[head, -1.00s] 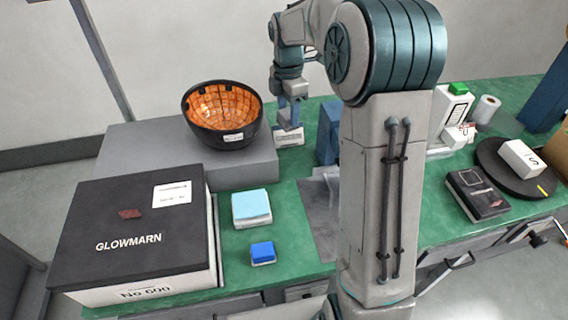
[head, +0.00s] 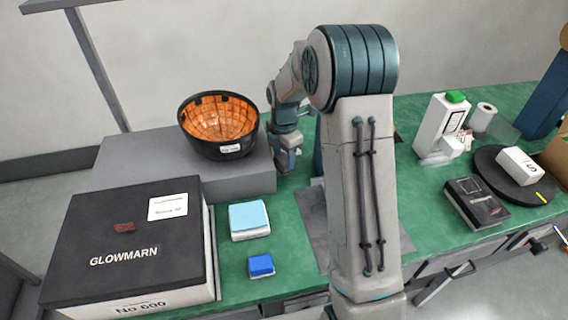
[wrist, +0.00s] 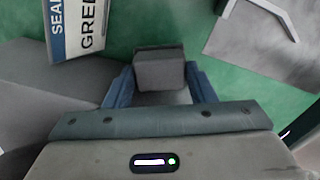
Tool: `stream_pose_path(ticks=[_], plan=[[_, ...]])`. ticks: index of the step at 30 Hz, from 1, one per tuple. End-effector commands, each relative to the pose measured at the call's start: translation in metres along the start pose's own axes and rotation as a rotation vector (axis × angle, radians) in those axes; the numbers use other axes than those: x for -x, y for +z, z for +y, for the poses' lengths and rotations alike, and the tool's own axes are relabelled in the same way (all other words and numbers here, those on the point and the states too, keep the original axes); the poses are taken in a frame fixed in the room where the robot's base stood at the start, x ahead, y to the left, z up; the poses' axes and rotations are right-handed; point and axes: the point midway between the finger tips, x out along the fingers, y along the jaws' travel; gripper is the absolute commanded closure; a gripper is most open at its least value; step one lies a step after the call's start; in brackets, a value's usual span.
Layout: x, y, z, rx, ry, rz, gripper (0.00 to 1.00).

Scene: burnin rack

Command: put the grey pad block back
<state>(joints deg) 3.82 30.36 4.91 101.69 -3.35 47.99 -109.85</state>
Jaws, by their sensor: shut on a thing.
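The grey pad block (wrist: 160,72) is between the blue fingers of my gripper (wrist: 160,88) in the wrist view, with green table surface around it. In the head view my gripper (head: 287,160) hangs at the right end of the grey platform, right of the bowl. The block cannot be made out there. I cannot tell whether the block touches the table. A light blue pad block (head: 249,217) and a smaller blue pad block (head: 261,265) sit on the green table, nearer the front.
A black-lidded GLOWMARN box (head: 130,240) fills the front left. An orange-lined bowl (head: 218,125) stands on the grey platform (head: 245,180). A lettered box (wrist: 75,25) lies close to my gripper. A black case (head: 477,203) and a turntable (head: 515,180) are at right.

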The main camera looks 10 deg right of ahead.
Motion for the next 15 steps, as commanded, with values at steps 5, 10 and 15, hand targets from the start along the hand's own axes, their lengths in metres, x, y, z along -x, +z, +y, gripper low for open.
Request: stream_pose_path(ticks=[5, 10, 15], plan=[[-0.029, -0.001, -0.001, 0.001, -0.004, 0.002, 0.71], [-0.036, -0.001, 0.000, 0.000, -0.001, 0.001, 0.71], [-0.036, 0.000, 0.000, 0.000, -0.001, 0.001, 0.71]])
